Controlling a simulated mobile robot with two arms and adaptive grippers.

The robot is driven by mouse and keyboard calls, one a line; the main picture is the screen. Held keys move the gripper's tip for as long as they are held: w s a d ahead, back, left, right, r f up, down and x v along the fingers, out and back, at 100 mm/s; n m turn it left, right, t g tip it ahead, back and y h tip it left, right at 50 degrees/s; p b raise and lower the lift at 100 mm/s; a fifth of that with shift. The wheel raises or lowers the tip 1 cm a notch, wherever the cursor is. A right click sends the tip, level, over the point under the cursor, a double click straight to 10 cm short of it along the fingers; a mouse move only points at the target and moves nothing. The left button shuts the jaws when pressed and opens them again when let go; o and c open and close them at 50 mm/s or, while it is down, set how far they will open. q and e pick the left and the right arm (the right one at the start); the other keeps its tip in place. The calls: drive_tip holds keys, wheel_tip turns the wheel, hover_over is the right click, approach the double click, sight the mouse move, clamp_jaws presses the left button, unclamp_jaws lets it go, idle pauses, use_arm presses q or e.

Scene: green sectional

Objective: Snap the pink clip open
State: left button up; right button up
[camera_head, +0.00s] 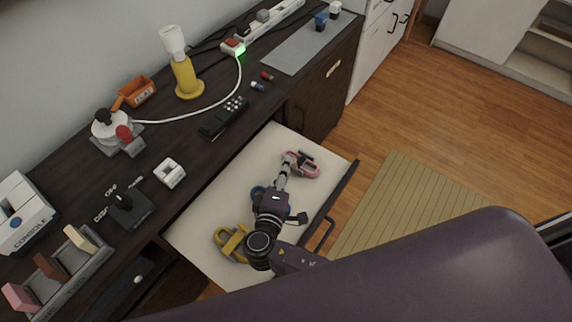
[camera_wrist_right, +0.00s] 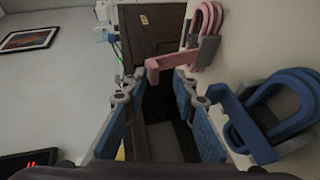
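The pink clip (camera_head: 303,165) lies in the open drawer, toward its far end. It has a curved pink loop and a grey part. The wrist view shows the same pink clip (camera_wrist_right: 172,63) just beyond the fingertips, its pink arm reaching across the gap in the picture. My right gripper (camera_head: 287,167) is over the drawer with its tips at the near left side of the pink clip. In the wrist view my right gripper (camera_wrist_right: 160,88) has its blue-padded fingers apart, with nothing held between them. Whether it touches the clip is unclear. My left gripper is not in view.
A blue clip (camera_wrist_right: 270,112) lies close beside the right gripper; the arm partly hides it in the head view. A yellow clip (camera_head: 229,241) lies nearer in the drawer (camera_head: 205,212). The dark counter (camera_head: 150,205) beside it holds a lamp (camera_head: 186,77), remote and console.

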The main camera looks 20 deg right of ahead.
drive_tip(key=v, duration=1)
drive_tip(key=shift+s, duration=0.15)
drive_tip(key=shift+a+r, duration=0.1)
drive_tip(key=shift+a, duration=0.05)
